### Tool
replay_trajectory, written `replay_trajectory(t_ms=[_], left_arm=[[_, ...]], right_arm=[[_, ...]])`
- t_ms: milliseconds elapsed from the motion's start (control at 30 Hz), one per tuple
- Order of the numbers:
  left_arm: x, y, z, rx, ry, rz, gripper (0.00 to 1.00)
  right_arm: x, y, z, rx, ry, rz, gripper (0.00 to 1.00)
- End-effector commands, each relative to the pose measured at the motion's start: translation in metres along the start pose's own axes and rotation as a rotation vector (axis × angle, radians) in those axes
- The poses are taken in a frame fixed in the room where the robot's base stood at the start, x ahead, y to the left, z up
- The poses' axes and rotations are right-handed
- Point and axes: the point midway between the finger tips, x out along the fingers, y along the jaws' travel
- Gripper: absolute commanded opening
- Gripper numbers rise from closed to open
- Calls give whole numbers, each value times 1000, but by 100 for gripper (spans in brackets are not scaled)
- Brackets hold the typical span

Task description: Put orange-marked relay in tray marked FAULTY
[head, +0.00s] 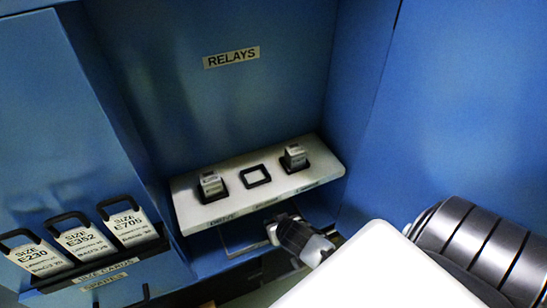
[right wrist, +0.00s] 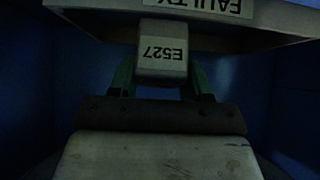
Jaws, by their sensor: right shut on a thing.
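My right gripper (right wrist: 161,82) is shut on a grey relay (right wrist: 163,50) marked E527, which sits between its green fingers in the right wrist view. No orange mark shows on the side of it that I see. A pale edge with the FAULTY label (right wrist: 208,4), upside down and cut off, lies just beyond the relay; I cannot tell whether they touch. In the head view my right gripper (head: 285,228) is low in front of the white shelf, beside a partly hidden tray-like part (head: 240,240). My left gripper is not in view.
The white shelf (head: 225,172) under the RELAYS sign (head: 231,57) holds a left relay (head: 211,185) and a right relay (head: 294,157), with an empty dark frame (head: 256,176) between. Several size cards (head: 82,241) stand at left. Blue walls close in both sides.

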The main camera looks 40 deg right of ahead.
Motion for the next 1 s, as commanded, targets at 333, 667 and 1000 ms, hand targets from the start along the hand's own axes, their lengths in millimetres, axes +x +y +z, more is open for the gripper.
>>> replay_trajectory(t_ms=[333, 667, 1000], left_arm=[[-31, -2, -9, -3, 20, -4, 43], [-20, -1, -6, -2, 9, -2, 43], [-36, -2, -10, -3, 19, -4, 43]], right_arm=[[23, 0, 14, 1, 0, 0, 23], [34, 0, -1, 0, -241, 0, 23], [39, 0, 6, -1, -302, -1, 23]])
